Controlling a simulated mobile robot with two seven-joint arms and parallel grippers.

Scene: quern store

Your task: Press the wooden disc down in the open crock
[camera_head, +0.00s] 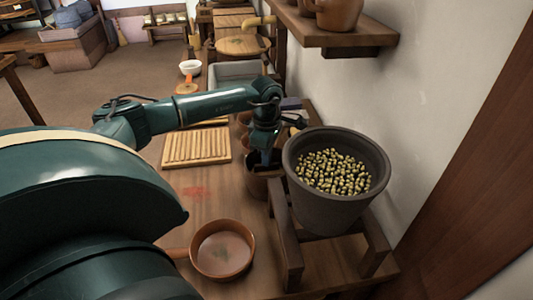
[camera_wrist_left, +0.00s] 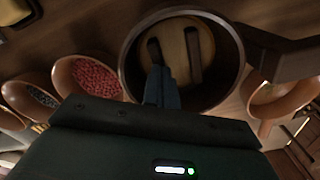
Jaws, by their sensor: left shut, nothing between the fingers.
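The open crock (camera_head: 257,187) is a dark brown round pot on the table, partly hidden behind my left gripper and the wooden stand. In the left wrist view its dark rim (camera_wrist_left: 238,85) circles a pale wooden disc (camera_wrist_left: 176,42) with dark bars across its top. My left gripper (camera_head: 262,158) points down into the crock mouth. Its fingers (camera_wrist_left: 162,80) are shut and empty, over the near part of the disc. I cannot tell whether the tips touch the disc. My right gripper is not in view.
A large grey pot (camera_head: 338,208) of green olive-like pieces sits on a wooden stand (camera_head: 290,245) right beside the crock. A terracotta pan (camera_head: 222,250) is in front, a ribbed board (camera_head: 196,147) left. Bowls of red (camera_wrist_left: 95,78) and dark pieces (camera_wrist_left: 42,97) stand nearby.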

